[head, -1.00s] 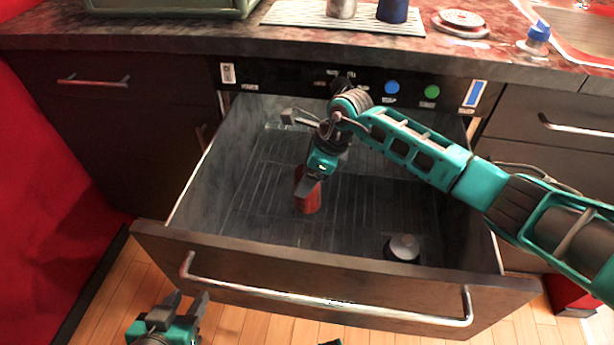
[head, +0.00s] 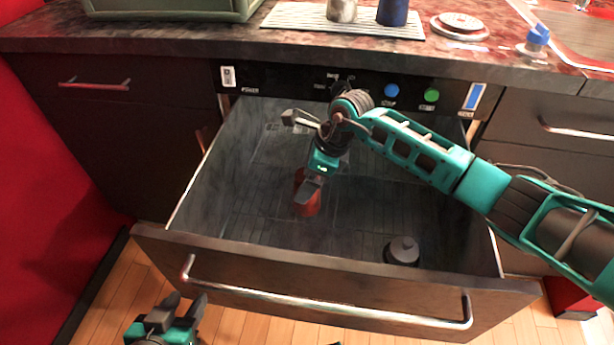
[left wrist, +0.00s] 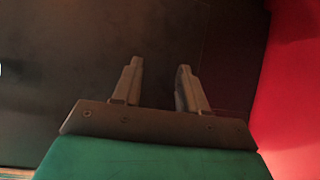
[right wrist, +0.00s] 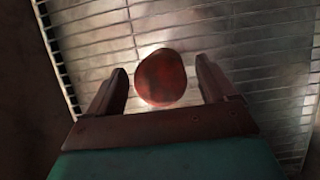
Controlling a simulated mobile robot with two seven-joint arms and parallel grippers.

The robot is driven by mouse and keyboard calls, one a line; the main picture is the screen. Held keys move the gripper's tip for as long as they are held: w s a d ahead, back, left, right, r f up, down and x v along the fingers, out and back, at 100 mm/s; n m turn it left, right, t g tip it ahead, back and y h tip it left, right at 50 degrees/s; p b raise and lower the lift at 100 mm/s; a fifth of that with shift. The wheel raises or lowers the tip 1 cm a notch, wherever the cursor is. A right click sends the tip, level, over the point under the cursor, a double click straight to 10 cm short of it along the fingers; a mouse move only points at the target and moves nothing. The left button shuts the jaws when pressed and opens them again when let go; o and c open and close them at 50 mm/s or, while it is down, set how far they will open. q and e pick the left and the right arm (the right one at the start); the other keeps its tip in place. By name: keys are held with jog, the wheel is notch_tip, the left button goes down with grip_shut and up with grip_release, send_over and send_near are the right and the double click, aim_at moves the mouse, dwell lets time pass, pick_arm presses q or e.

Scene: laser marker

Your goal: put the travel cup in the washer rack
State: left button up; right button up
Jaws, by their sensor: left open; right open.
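A red cup (head: 308,201), which appears to be the travel cup, stands in the pulled-out washer rack drawer (head: 350,215). In the right wrist view the red cup (right wrist: 160,78) shows from above as a round shape between my fingers. My right gripper (head: 309,188) reaches down into the drawer over it. The right gripper (right wrist: 161,77) is open, with a visible gap on each side of the cup. My left gripper (head: 186,304) is open and empty outside the drawer, at the lower left. It also shows empty in the left wrist view (left wrist: 158,78).
A dark cup-like thing with a grey top (head: 403,250) stands in the drawer's front right. The drawer front with its long handle (head: 330,308) juts out over the floor. On the counter are a ribbed mat (head: 290,14) and a blue cup (head: 393,11).

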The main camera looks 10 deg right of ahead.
jog(key=p+v, duration=0.2)
jog(key=v, duration=0.9)
jog(key=shift+d+r, duration=0.2)
jog(key=shift+r, duration=0.05)
